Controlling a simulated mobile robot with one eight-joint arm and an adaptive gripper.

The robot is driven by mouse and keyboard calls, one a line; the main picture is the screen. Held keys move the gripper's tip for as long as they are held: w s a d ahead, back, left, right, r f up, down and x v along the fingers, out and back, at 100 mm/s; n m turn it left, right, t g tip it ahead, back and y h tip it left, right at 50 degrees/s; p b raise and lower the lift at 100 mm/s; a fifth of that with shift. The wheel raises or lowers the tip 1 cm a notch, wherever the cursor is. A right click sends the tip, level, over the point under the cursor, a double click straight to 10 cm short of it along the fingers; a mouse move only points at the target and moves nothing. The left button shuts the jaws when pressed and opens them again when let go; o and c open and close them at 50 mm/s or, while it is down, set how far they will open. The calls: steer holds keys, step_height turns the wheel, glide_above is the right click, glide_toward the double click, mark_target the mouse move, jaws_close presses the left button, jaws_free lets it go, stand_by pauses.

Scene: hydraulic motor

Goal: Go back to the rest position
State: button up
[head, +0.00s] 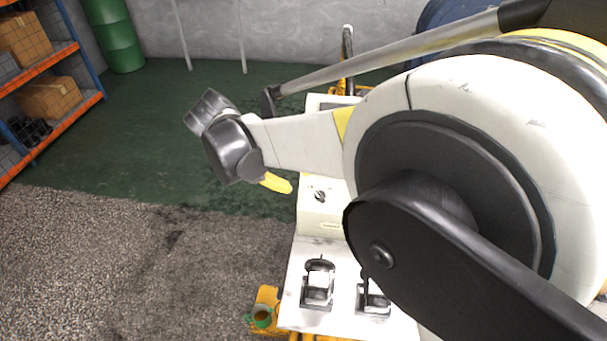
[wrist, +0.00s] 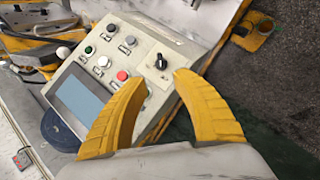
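My gripper (wrist: 160,83) shows in the wrist view as two curved yellow fingers. They stand apart with nothing between them. A control panel (wrist: 189,48) with a screen (wrist: 80,98), several push buttons and a black rotary knob (wrist: 161,61) lies beyond the fingertips. In the head view, the yellow finger (head: 276,183) at the end of my arm hangs just left of the pale panel housing (head: 322,215). The knob shows there too (head: 320,196). The other finger is hidden in that view.
Two lever fixtures stand on the white machine top, a left one (head: 318,284) and a right one (head: 373,299). Orange shelves (head: 62,124) with boxes stand at the left. A green barrel (head: 115,36) is by the back wall. The floor left of the machine is open.

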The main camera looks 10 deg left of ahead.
stand_by(0.4)
steer(key=d+r+m+y, duration=0.15)
steer(key=d+r, duration=0.35)
steer(key=d, duration=0.6)
steer(key=s+d+m+t+y, duration=0.1)
steer(key=s+d+m+y, duration=0.1)
steer(key=s+d, duration=0.5)
steer(key=s+d+m+t+y, duration=0.2)
steer(key=s+d, duration=0.5)
steer(key=d, duration=0.6)
steer(key=shift+d+r+m, duration=0.4)
steer(key=shift+r+m, duration=0.05)
steer(key=shift+m, duration=0.4)
